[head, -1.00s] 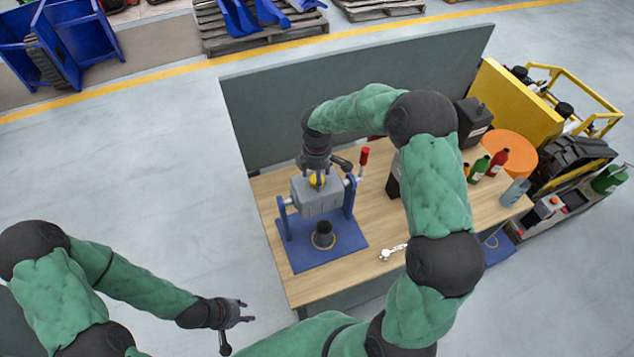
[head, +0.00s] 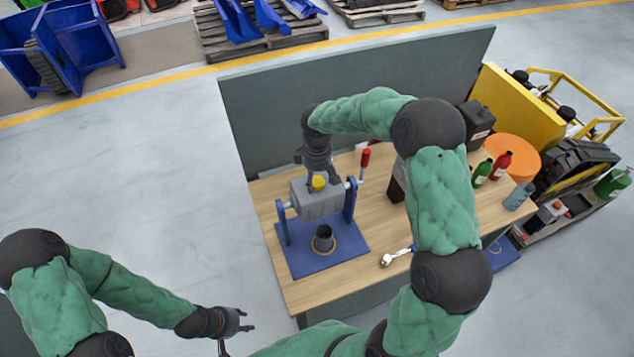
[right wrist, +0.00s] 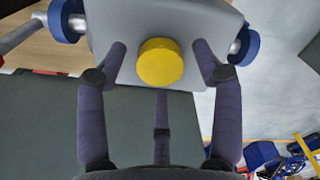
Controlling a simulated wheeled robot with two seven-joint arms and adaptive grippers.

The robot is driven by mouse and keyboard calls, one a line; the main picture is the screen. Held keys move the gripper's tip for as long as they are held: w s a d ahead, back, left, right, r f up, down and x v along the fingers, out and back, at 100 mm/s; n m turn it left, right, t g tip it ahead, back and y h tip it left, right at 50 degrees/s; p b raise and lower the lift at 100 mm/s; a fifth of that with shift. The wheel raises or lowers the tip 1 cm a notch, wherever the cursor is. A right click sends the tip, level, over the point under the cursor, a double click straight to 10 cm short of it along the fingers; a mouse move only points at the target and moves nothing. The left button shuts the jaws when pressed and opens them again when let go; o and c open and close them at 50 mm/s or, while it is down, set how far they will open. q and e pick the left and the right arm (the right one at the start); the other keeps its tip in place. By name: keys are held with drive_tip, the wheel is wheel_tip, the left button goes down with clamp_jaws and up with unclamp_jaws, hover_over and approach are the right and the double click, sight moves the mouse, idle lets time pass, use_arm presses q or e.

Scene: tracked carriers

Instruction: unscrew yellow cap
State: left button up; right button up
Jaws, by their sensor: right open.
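The yellow cap (head: 318,183) sits on top of a grey block (head: 320,204) mounted between blue uprights on a blue base plate (head: 335,256). In the right wrist view the round cap (right wrist: 160,63) faces the camera. My right gripper (head: 318,176) is at the cap; its fingers (right wrist: 160,70) stand apart on either side of it, with gaps to the cap. My left gripper (head: 240,322) hangs off to the left, in front of the table; how far its fingers are apart is hard to see.
A red-handled lever (head: 364,165) rises beside the block's right upright. A black cup (head: 323,239) stands on the base plate. A wrench (head: 396,256) lies on the wooden table (head: 350,290). Green and red bottles (head: 492,170) stand at the right. A grey panel (head: 260,120) closes the back.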

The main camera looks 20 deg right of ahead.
drive_tip(key=c, duration=1)
drive_tip(key=n+p, duration=0.2)
drive_tip(key=n, duration=0.3)
drive_tip(key=n+p, duration=0.1)
drive_tip(key=n, duration=0.2)
drive_tip(key=shift+p, duration=0.3)
drive_tip(key=shift+f+n, duration=0.1)
drive_tip(key=shift+n, duration=0.8)
drive_tip(key=n+p, duration=0.2)
drive_tip(key=n, duration=0.1)
drive_tip(key=shift+s+n, duration=0.1)
drive_tip(key=shift+n, duration=0.3)
drive_tip(key=n+p, duration=0.3)
drive_tip(key=n, duration=0.1)
drive_tip(key=shift+n, duration=1)
